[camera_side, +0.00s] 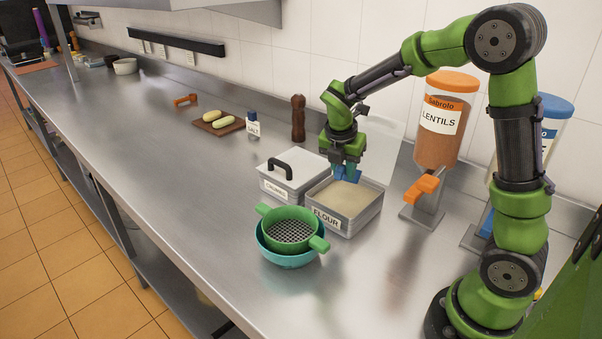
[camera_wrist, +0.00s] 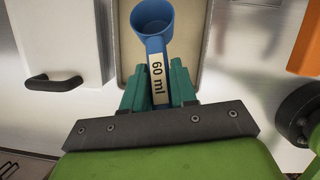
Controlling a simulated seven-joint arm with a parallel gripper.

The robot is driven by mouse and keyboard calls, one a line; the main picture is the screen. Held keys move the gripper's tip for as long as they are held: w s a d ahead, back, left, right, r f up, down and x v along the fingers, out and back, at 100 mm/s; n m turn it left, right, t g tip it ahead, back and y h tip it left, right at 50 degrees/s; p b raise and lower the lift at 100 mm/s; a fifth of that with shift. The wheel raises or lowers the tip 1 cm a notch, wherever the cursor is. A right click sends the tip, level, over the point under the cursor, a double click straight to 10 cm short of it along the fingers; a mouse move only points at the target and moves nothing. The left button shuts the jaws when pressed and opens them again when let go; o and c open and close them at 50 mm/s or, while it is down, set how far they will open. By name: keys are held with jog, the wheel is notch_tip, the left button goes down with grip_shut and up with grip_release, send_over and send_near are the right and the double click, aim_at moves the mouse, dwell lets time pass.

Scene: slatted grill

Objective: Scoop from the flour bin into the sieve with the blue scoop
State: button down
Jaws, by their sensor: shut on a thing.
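My gripper (camera_wrist: 158,88) is shut on the handle of the blue scoop (camera_wrist: 152,18), which bears the label "60 ml". In the side view my gripper (camera_side: 347,165) is over the open flour bin (camera_side: 349,227), a metal box labelled FLOUR with pale flour (camera_side: 343,199) inside. The scoop (camera_side: 345,174) is partly hidden there by the fingers; I cannot tell whether it touches the flour. In the wrist view the scoop's cup looks empty. The green sieve (camera_side: 291,231) sits on a teal bowl (camera_side: 287,258) in front of and left of the bin.
A lidded metal bin (camera_side: 291,183) with a black handle stands left of the flour bin. A lentils dispenser (camera_side: 441,130) with an orange lever is at the right. The front counter is clear.

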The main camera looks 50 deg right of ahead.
jog(key=shift+f, duration=3.35)
jog(key=shift+r, duration=4.05)
jog(key=a+m+h, duration=0.1)
jog(key=a+h, duration=0.5)
jog(key=a, duration=2.1)
jog(key=shift+f+t+h, duration=0.25)
jog(key=shift+t+h, duration=0.05)
jog(key=shift+t, duration=0.1)
